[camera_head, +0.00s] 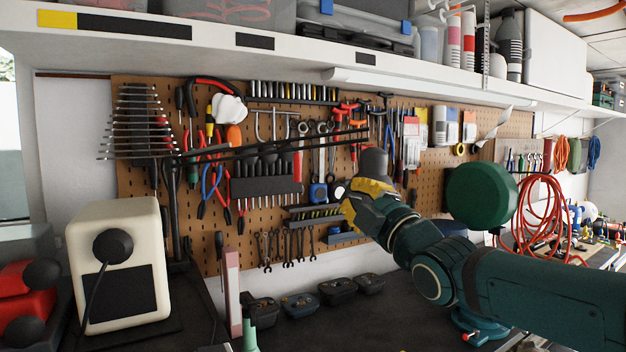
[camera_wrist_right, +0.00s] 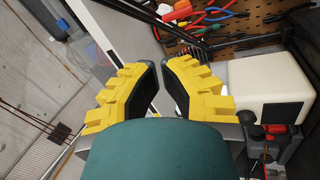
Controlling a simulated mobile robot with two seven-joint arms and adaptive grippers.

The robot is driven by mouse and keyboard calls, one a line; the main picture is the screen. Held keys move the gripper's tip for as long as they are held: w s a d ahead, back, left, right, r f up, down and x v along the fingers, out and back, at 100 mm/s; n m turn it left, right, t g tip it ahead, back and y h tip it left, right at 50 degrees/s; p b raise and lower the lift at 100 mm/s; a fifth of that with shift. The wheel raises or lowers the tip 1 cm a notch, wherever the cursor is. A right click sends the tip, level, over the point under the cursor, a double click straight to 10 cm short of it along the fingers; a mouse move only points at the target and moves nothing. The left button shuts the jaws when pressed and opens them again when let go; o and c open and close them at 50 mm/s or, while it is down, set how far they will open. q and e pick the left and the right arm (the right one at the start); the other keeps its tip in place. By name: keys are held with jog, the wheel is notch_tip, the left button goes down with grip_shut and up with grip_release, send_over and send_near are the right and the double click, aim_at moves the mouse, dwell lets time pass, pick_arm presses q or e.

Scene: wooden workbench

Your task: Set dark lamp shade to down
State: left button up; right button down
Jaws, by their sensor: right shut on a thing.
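The dark lamp shade (camera_head: 375,161) is a small dark grey cup at the right end of a thin black lamp arm (camera_head: 275,146), in front of the pegboard. The lamp arm runs right from a black upright stand (camera_head: 174,215). My right gripper (camera_head: 362,194), with yellow fingers, is at the shade's lower side and shut on it. The fingers hide part of the shade, so its exact tilt is hard to tell. In the right wrist view the yellow fingers (camera_wrist_right: 158,66) stand a little apart, and the shade cannot be made out between them. My left gripper is not in view.
A cream box-shaped device (camera_head: 120,220) stands at the left, beside red items (camera_head: 28,290). Small dark bins (camera_head: 300,305) line the back of the dark bench. The pegboard (camera_head: 215,255) behind is full of tools. A shelf (camera_head: 230,40) overhangs above.

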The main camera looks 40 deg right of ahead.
jog(key=p+x, duration=0.3)
jog(key=x, duration=0.8)
jog(key=d, duration=0.1)
jog(key=s+d+f, duration=0.1)
jog(key=s+d, duration=0.1)
jog(key=shift+s+d+f, duration=0.15)
jog(key=shift+f, duration=0.15)
